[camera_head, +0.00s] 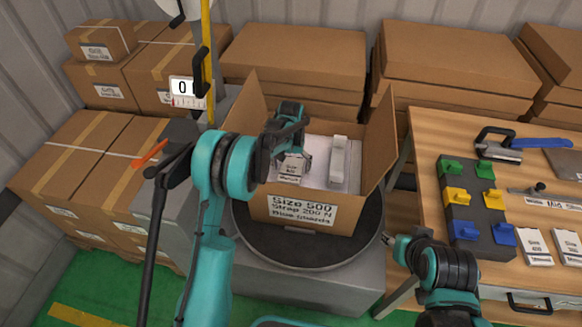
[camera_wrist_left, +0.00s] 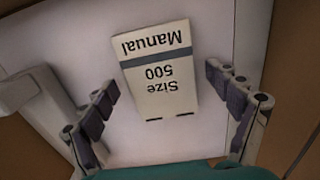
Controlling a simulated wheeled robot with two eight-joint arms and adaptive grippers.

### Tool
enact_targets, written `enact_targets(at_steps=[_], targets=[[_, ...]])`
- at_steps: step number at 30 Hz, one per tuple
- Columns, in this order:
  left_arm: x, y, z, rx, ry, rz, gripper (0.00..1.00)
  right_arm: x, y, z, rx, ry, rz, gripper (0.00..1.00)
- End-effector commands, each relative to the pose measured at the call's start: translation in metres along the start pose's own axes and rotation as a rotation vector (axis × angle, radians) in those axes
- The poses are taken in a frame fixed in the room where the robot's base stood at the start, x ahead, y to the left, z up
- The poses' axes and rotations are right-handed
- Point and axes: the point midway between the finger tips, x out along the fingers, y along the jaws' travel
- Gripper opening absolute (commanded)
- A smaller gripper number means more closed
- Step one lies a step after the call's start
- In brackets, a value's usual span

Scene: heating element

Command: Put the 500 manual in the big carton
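The big carton (camera_head: 258,208) stands open on a round dark turntable, its front label reading Size 500. The 500 manual (camera_head: 290,167) is a small white booklet lying inside it on a pale surface. In the left wrist view the manual (camera_wrist_left: 158,68) appears upside down between the spread fingers, touching neither. My left gripper (camera_wrist_left: 160,100) is open and empty above it; in the head view the gripper (camera_head: 292,145) reaches into the carton. My right gripper (camera_head: 392,240) is beside the turntable, near the workbench; its finger opening is too small to tell.
A white bracket-like part (camera_head: 338,160) lies in the carton, right of the manual. The wooden workbench (camera_head: 430,135) at right holds a block with coloured clips (camera_head: 470,205), other manuals (camera_head: 534,247) and tools. Stacked closed boxes (camera_head: 290,60) line the back and left.

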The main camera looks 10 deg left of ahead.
Motion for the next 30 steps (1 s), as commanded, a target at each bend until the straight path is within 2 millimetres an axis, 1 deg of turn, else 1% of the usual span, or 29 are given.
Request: enact_targets(at_steps=[6, 8, 10, 14, 18, 21, 24, 30], targets=[[-0.001, 0.000, 0.000, 0.000, 0.000, 0.000, 0.89, -0.001, 0.000, 0.000, 0.000, 0.000, 0.000, 0.40], [-0.004, 0.000, 0.000, 0.000, 0.000, 0.000, 0.89, -0.002, 0.000, -0.002, 0.000, 0.000, 0.000, 0.40], [-0.011, 0.000, 0.000, 0.000, 0.000, 0.000, 0.89, -0.005, 0.000, -0.004, 0.000, 0.000, 0.000, 0.40], [-0.036, 0.000, 0.000, 0.000, 0.000, 0.000, 0.89, -0.013, 0.000, -0.009, 0.000, 0.000, 0.000, 0.40], [-0.069, 0.000, 0.000, 0.000, 0.000, 0.000, 0.89, -0.022, 0.000, -0.016, 0.000, 0.000, 0.000, 0.40], [-0.090, 0.000, 0.000, 0.000, 0.000, 0.000, 0.89, -0.027, 0.000, -0.019, 0.000, 0.000, 0.000, 0.40], [-0.106, 0.000, 0.000, 0.000, 0.000, 0.000, 0.89, -0.031, 0.000, -0.022, 0.000, 0.000, 0.000, 0.40], [-0.125, 0.000, 0.001, 0.000, 0.003, 0.000, 0.89, -0.034, 0.000, -0.025, 0.000, 0.000, 0.000, 0.40]])
